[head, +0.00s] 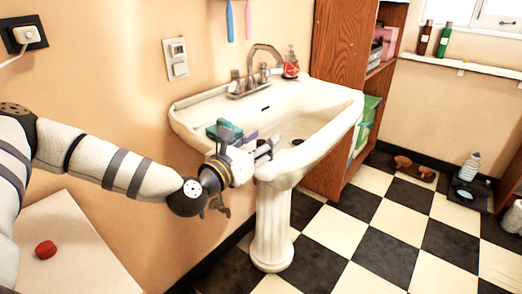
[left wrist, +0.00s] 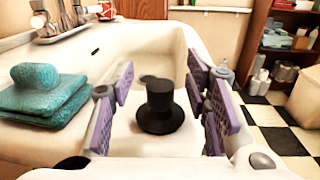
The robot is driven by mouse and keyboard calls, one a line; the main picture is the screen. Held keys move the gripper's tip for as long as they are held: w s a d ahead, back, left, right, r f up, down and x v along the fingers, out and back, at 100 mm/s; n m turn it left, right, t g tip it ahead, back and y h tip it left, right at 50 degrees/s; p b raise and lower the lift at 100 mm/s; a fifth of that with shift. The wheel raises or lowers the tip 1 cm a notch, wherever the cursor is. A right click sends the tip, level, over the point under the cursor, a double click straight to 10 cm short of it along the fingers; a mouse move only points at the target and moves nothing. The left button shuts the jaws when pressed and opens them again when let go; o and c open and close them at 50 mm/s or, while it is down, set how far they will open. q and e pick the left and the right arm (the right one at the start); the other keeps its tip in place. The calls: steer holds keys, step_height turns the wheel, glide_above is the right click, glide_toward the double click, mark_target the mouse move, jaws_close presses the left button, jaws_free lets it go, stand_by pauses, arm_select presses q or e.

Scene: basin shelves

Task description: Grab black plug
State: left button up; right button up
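The black plug (left wrist: 160,108) stands upright on the white rim of the sink (left wrist: 150,48) in the left wrist view. It has a wide round base and a narrower top. My left gripper (left wrist: 162,85) is open, with its purple-padded fingers on either side of the plug. Gaps show between the plug and both fingers. In the head view my left gripper (head: 266,149) is over the near left part of the sink (head: 325,112). I cannot make out the plug for certain there. My right gripper is in neither view.
A teal sponge on folded teal cloths (left wrist: 45,92) lies on the rim left of the gripper. The faucet (head: 262,60) and a red soap bottle (head: 291,66) stand at the back. A wooden shelf (head: 340,40) is right of the sink.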

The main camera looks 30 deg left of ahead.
arm_select(q)
jaws_close()
steer(key=shift+r, duration=0.1)
